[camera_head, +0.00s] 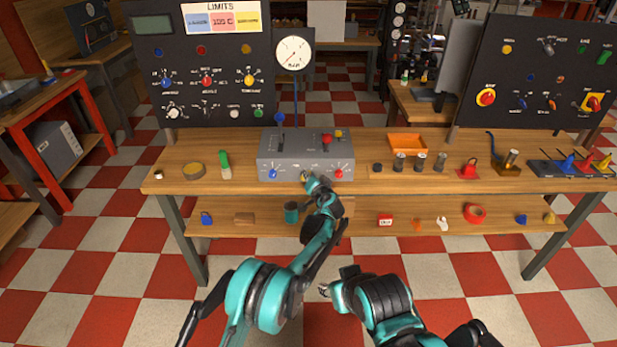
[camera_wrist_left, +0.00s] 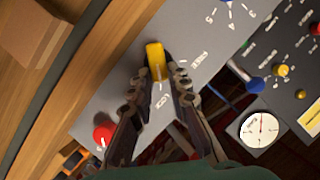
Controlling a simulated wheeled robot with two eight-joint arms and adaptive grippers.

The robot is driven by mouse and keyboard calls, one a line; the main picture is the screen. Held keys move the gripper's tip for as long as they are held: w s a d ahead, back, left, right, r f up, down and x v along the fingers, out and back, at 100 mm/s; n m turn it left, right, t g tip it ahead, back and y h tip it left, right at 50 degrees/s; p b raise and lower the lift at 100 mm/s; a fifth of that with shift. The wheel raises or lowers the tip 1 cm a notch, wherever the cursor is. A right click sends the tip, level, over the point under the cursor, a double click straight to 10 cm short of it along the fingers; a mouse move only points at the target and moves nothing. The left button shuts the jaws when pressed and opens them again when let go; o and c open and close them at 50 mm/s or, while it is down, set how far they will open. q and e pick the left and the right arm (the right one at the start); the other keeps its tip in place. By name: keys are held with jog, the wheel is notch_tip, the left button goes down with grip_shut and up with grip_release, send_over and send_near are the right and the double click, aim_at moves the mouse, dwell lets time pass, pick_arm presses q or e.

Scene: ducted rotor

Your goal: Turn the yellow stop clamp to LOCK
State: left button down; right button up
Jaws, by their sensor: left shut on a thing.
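The yellow stop clamp (camera_wrist_left: 155,58) shows in the left wrist view as a short yellow bar on the grey face of a control box (camera_head: 262,165). My left gripper (camera_head: 308,178) is at the lower front of that box, between the blue knob (camera_head: 273,174) and the red knob (camera_head: 339,173). Its fingers (camera_wrist_left: 155,78) are closed on the clamp's near end. In the head view the gripper mostly hides the clamp. My right gripper (camera_head: 326,290) is low in front of the bench, apart from everything; its jaws are unclear.
The box stands on a wooden bench (camera_head: 230,184). A red-topped lever (camera_head: 327,139) and a blue-topped lever (camera_head: 279,117) rise near a gauge (camera_head: 294,53). An orange tray (camera_head: 407,142) and several metal cylinders sit right of the box. The floor before the bench is clear.

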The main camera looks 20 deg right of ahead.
pick_arm(q)
jog(key=shift+d+f+m+y, duration=0.1)
jog(key=shift+f+m+y, duration=0.05)
jog(key=shift+m+y, duration=0.2)
jog(key=shift+m, duration=0.25)
jog(key=c, duration=1.4)
grip_release()
jog(key=shift+c, duration=0.2)
jog(key=shift+s, duration=0.1)
jog(key=v, duration=0.7)
jog(key=shift+s, duration=0.2)
jog(key=shift+d+f, duration=0.1)
